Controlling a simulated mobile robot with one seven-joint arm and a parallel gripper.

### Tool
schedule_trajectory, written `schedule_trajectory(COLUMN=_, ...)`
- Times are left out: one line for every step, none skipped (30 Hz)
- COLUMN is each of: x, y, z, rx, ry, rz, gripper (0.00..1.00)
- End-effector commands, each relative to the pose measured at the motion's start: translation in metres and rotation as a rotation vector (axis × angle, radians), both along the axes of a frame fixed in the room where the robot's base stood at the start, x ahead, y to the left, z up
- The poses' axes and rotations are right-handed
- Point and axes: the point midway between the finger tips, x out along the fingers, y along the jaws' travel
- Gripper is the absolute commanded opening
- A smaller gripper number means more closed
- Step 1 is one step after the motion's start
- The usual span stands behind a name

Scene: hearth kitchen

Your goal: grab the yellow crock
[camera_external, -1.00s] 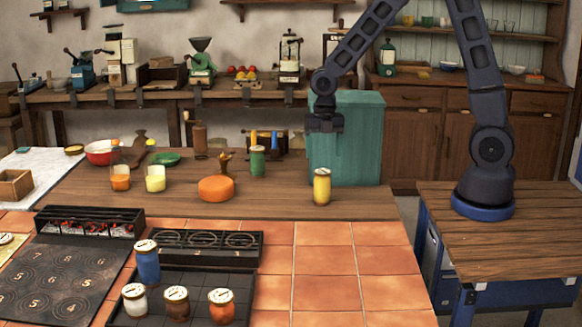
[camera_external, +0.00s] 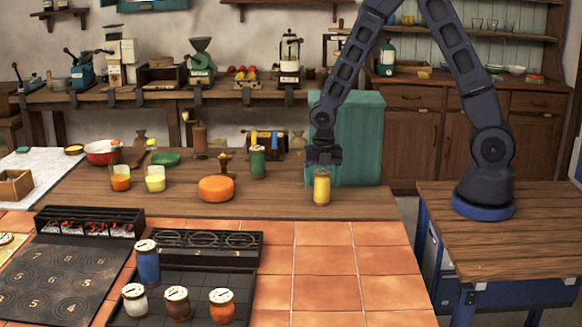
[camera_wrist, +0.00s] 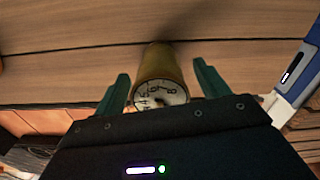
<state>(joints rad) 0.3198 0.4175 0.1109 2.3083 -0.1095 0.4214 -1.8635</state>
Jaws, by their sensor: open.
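The yellow crock (camera_external: 321,190) stands upright on the wooden counter near its right end, with a pale lid. My gripper (camera_external: 323,162) is just above it in the external view, covering part of its top. In the wrist view the crock (camera_wrist: 160,70) shows its round, marked lid between the two green fingers of my gripper (camera_wrist: 162,85). The fingers are open, with a gap on each side of the crock. They do not appear to touch it.
An orange cheese-like round (camera_external: 216,189) and a green jar (camera_external: 258,161) stand to the left on the counter. A teal cabinet (camera_external: 362,130) is behind. Several lidded jars, including a blue one (camera_external: 147,264), stand at the front left. The tiles in front are clear.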

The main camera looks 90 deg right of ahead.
Motion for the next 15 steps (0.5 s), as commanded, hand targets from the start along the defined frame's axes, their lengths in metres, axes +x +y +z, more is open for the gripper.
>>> schedule_trajectory(x=-0.0001, y=0.0000, z=-0.0029, rx=0.000, ry=0.001, rz=0.000, gripper=0.74)
schedule_trajectory(x=-0.0001, y=0.0000, z=-0.0039, rx=0.000, ry=0.000, rz=0.000, gripper=0.74)
schedule_trajectory(x=0.0000, y=-0.0001, z=-0.0047, rx=-0.001, ry=0.000, rz=0.000, gripper=0.74)
schedule_trajectory(x=0.0001, y=-0.0001, z=-0.0050, rx=-0.001, ry=-0.001, rz=0.000, gripper=0.74)
schedule_trajectory(x=0.0001, y=-0.0001, z=-0.0052, rx=-0.001, ry=-0.001, rz=0.000, gripper=0.74)
schedule_trajectory(x=0.0002, y=-0.0002, z=-0.0051, rx=-0.001, ry=-0.001, rz=0.000, gripper=0.74)
schedule_trajectory(x=0.0002, y=-0.0002, z=-0.0050, rx=-0.001, ry=-0.001, rz=0.000, gripper=0.74)
schedule_trajectory(x=0.0002, y=-0.0002, z=-0.0050, rx=-0.001, ry=-0.001, rz=0.000, gripper=0.74)
schedule_trajectory(x=0.0002, y=-0.0001, z=-0.0049, rx=-0.001, ry=-0.001, rz=0.000, gripper=0.74)
schedule_trajectory(x=0.0002, y=-0.0001, z=-0.0049, rx=-0.001, ry=-0.001, rz=0.000, gripper=0.72)
schedule_trajectory(x=0.0002, y=-0.0001, z=-0.0049, rx=-0.001, ry=-0.001, rz=0.000, gripper=0.66)
schedule_trajectory(x=0.0002, y=-0.0001, z=-0.0049, rx=-0.001, ry=-0.001, rz=0.000, gripper=0.58)
schedule_trajectory(x=0.0002, y=-0.0001, z=-0.0049, rx=-0.001, ry=-0.001, rz=0.000, gripper=0.52)
schedule_trajectory(x=0.0002, y=-0.0001, z=-0.0049, rx=-0.001, ry=-0.001, rz=0.000, gripper=0.47)
schedule_trajectory(x=0.0002, y=-0.0001, z=-0.0048, rx=-0.001, ry=-0.001, rz=0.000, gripper=0.39)
